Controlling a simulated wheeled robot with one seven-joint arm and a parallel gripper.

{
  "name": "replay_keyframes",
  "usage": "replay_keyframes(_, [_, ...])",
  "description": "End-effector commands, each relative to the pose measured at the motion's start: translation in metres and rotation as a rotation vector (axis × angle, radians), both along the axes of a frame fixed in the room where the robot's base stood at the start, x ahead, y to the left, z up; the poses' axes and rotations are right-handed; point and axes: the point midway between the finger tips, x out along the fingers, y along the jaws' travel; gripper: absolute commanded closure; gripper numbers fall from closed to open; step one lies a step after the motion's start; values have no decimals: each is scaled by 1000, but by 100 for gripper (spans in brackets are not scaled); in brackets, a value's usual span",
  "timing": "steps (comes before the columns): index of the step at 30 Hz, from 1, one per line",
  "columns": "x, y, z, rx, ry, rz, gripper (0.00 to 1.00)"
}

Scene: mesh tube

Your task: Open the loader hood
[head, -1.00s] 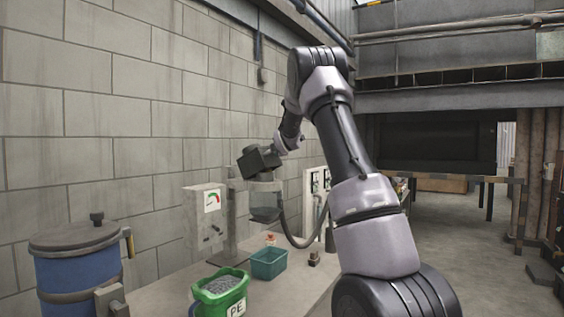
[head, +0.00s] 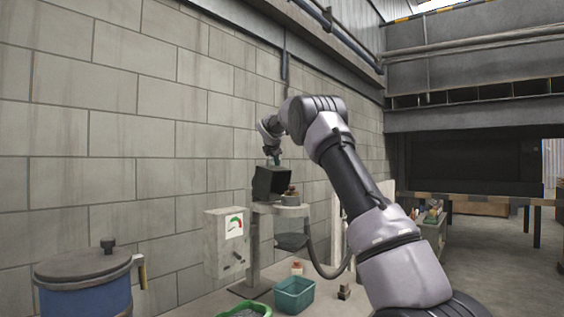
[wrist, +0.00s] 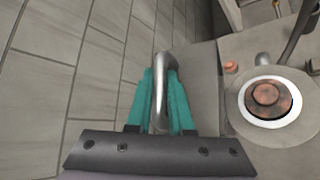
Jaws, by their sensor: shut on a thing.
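The loader hood (head: 270,183) is a dark box. In the head view it stands tilted up at the left side of the loader (head: 292,211), whose top is uncovered. My gripper (head: 274,160) is at the hood's upper edge. In the wrist view the teal fingers of my gripper (wrist: 162,95) are shut on the metal handle (wrist: 162,62), one on each side. The grey hood surface (wrist: 205,75) lies just right of the fingers. The loader's round top part (wrist: 268,98), with a white ring and copper-coloured centre, shows farther right.
A grey box with a gauge (head: 224,242) stands left of the loader. A teal bin (head: 294,296), a green tub (head: 245,313) and a blue drum (head: 85,295) are below. A block wall (head: 120,140) runs close behind. A hose (head: 318,262) hangs at the loader's right.

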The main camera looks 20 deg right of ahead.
Motion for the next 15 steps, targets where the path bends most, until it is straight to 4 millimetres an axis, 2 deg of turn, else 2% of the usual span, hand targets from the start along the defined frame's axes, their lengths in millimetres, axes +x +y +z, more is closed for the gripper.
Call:
replay_keyframes(6, [14, 10, -3, -2, 0, 1, 100])
replay_keyframes(15, [21, 15, -4, -1, -1, 1, 100])
